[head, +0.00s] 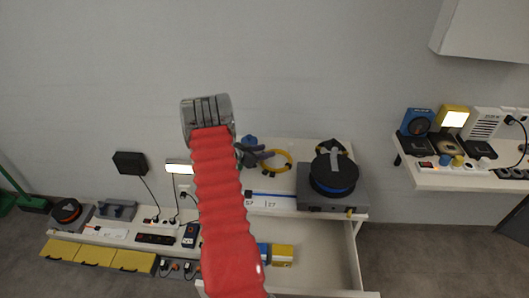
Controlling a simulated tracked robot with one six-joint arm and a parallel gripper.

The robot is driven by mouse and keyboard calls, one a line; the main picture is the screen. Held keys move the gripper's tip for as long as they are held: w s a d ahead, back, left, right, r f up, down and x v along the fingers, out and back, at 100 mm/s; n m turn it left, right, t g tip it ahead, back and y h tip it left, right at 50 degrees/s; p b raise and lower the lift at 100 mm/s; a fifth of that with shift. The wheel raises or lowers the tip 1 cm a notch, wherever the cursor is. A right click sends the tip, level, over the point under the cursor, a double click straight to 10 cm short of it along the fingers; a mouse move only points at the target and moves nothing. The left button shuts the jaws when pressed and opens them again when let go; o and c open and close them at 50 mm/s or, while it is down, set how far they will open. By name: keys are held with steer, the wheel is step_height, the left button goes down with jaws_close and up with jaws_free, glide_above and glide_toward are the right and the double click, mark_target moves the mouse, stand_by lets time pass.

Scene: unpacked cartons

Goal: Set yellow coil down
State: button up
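The yellow coil (288,158) is a thin ring in the head view, over the back of the white middle table. My gripper (263,156), dark grey and small in view, sits at the coil's left edge. Its fingertips overlap the ring and look shut on it. My red sleeved arm hides part of the gripper's left side. I cannot tell whether the coil touches the tabletop or hangs just above it.
A black reel (334,176) stands on a grey box (318,201) right of the coil. Below is an open drawer (330,262). A white shelf (450,181) with devices is at right. A low bench with yellow-fronted bins (98,256) is at left.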

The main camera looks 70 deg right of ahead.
steer(key=v, duration=1.1)
steer(key=shift+w+a+r, duration=0.15)
steer(key=shift+w+a, duration=0.05)
steer(key=shift+a, duration=0.1)
stand_by(0.3)
steer(key=shift+w+a+r, duration=0.15)
steer(key=shift+w+r, duration=0.05)
steer(key=shift+r, duration=0.15)
steer(key=w+a+r+n+t+y, duration=0.2)
steer(key=w+a+r+n, duration=0.2)
steer(key=a+r, duration=0.7)
steer(key=w+a+r+n+t+y, duration=0.2)
steer(key=w+a+r+n, duration=0.4)
steer(key=a, duration=0.9)
steer(key=s+a+r+n+t+y, duration=0.2)
steer(key=a+r+n, duration=0.1)
steer(key=a, duration=0.8)
steer(key=s+a+r+n+t+y, duration=0.2)
steer(key=a+n, duration=0.4)
steer(key=a, duration=0.6)
steer(key=s+a+r+n+t+y, duration=0.3)
steer(key=a+n+t, duration=0.1)
steer(key=a, duration=0.8)
steer(key=shift+r+n+y, duration=0.3)
steer(key=shift+r+n, duration=0.05)
steer(key=shift+n, duration=0.15)
steer(key=shift+o, duration=0.5)
